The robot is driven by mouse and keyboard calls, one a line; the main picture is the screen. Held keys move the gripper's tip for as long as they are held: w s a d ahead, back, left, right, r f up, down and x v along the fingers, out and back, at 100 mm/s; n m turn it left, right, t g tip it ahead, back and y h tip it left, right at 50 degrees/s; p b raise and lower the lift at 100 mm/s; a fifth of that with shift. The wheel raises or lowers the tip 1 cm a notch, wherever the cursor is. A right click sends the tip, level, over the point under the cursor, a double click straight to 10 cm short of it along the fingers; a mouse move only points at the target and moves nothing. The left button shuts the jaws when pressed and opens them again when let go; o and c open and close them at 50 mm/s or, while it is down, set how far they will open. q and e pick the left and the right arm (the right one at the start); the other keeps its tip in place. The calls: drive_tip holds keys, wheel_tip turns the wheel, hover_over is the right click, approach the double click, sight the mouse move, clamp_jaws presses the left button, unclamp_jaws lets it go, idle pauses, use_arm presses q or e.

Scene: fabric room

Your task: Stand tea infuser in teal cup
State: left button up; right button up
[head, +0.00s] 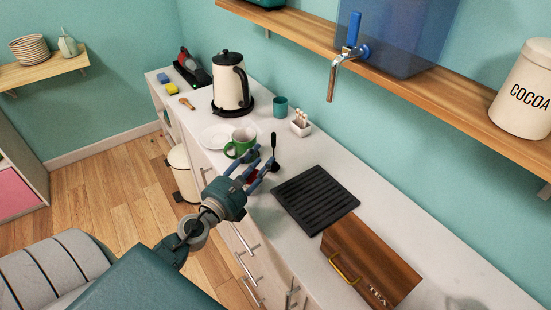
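The teal cup (280,107) stands upright on the white counter near the wall, right of the kettle. A thin upright black handle (274,142), which looks like the tea infuser's, rises beside the fingertips of my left gripper (265,157). The infuser's lower end is too small and too covered by the fingers to make out. My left gripper reaches over the counter's front edge with its blue fingers spread apart. I see nothing clearly clamped between them. My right gripper is out of view.
A green mug (241,141) stands close behind my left gripper, by a white plate (216,137). A cream kettle (231,83) and a white holder (300,125) stand near the cup.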

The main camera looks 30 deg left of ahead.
sight(273, 147)
use_arm(q)
drive_tip(key=w+p, duration=0.1)
drive_tip(key=w, duration=0.6)
drive_tip(key=shift+a, duration=0.15)
drive_tip(key=shift+w, duration=0.4)
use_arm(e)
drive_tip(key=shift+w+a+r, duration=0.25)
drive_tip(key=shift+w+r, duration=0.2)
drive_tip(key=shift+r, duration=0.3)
use_arm(q)
drive_tip(key=shift+s, duration=0.1)
clamp_jaws()
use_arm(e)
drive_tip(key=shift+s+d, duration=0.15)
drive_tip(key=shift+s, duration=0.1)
